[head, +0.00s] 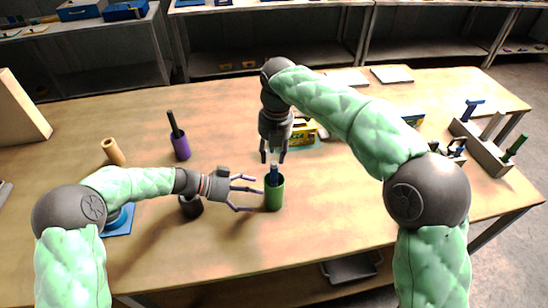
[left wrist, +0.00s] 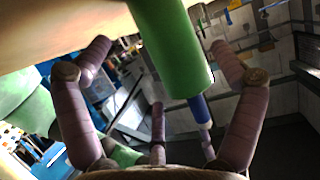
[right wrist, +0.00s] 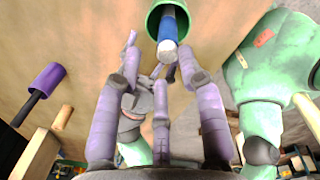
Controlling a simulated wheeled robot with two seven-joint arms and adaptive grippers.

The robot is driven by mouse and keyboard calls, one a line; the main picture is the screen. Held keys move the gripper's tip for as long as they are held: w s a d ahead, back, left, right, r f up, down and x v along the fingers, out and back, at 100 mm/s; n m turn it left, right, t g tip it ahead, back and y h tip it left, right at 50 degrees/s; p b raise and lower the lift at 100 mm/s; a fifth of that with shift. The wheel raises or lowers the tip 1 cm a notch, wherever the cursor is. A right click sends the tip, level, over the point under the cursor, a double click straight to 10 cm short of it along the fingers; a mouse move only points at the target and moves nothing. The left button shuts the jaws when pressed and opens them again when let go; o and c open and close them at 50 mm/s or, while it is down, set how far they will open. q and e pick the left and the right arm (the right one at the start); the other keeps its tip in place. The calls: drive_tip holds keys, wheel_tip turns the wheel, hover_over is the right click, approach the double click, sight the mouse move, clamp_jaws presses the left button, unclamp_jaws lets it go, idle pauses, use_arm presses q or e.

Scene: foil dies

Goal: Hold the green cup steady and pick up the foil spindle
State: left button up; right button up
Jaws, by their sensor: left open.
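The green cup (head: 274,196) stands upright on the table. It also shows in the left wrist view (left wrist: 172,45) and the right wrist view (right wrist: 154,22). The foil spindle (head: 273,174), blue with a pale end, stands in the cup and sticks out of its mouth; it shows in the right wrist view (right wrist: 168,28). My left gripper (head: 252,194) is open just left of the cup, its fingers pointing at it with the cup ahead between them. My right gripper (head: 273,159) is open above the cup, pointing down, its fingertips near the spindle's top.
A purple cup (head: 181,147) with a dark rod stands at the back left. A tan cylinder (head: 113,151) and a dark cup (head: 190,206) are near my left arm. A yellow-green block (head: 303,133) lies behind my right gripper. A grey tray (head: 482,150) is at the right.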

sight(266, 195)
use_arm(q)
drive_tip(key=shift+d, duration=0.15)
use_arm(e)
drive_tip(key=shift+s+d+f+n+h, duration=0.1)
drive_tip(key=shift+s+f+n+h, duration=0.1)
drive_tip(key=shift+f, duration=0.25)
drive_tip(key=shift+s+d+f+n+h, duration=0.1)
drive_tip(key=shift+f+h, duration=0.1)
drive_tip(key=shift+f, duration=0.2)
use_arm(q)
drive_tip(key=shift+x, duration=3.6)
drive_tip(key=c, duration=1)
